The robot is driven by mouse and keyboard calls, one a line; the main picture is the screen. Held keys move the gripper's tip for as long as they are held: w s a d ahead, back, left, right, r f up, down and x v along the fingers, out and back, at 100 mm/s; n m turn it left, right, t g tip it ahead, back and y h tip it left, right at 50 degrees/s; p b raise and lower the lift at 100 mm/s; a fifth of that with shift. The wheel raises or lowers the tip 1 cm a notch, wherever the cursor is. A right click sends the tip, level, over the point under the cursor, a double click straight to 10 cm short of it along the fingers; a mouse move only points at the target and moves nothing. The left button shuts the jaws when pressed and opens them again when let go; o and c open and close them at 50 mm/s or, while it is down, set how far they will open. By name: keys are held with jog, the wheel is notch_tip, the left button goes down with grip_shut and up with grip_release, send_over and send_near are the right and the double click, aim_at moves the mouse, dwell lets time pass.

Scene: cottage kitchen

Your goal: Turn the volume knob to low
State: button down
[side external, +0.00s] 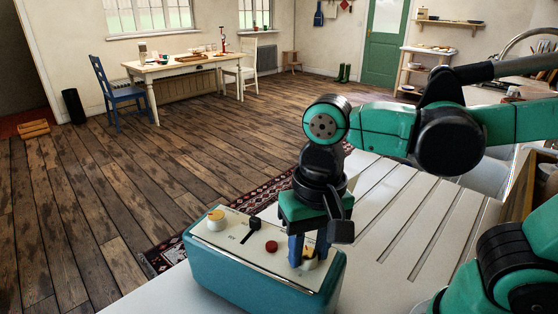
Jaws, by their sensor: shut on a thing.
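A teal box (262,286) with a cream top panel stands on the white counter. A yellow-orange knob (216,219) sits at the left end of its panel, clear of my gripper. Between the ends are a black slider knob (255,223) in a slot and a red button (271,246). My gripper (302,254) points down over the right end of the panel, its blue fingers shut on a second yellow knob (309,254), which is partly hidden. The panel markings are too small to read, so I cannot tell which knob is volume or its setting.
The white counter (385,235) has grooves and is clear behind and to the right of the box. A wooden crate (520,185) stands at the right edge. A patterned rug (262,200) lies on the floor beyond; a table (180,66) and chairs are far off.

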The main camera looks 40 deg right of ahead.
aim_at(307, 250)
jog(key=n, duration=1.2)
jog(key=shift+w+g, duration=0.1)
jog(key=shift+g, duration=0.2)
jog(key=shift+n, duration=0.3)
jog(key=c, duration=0.5)
grip_release()
jog(key=shift+d+r, duration=0.1)
jog(key=shift+r, duration=2.7)
jog(key=shift+w, duration=0.1)
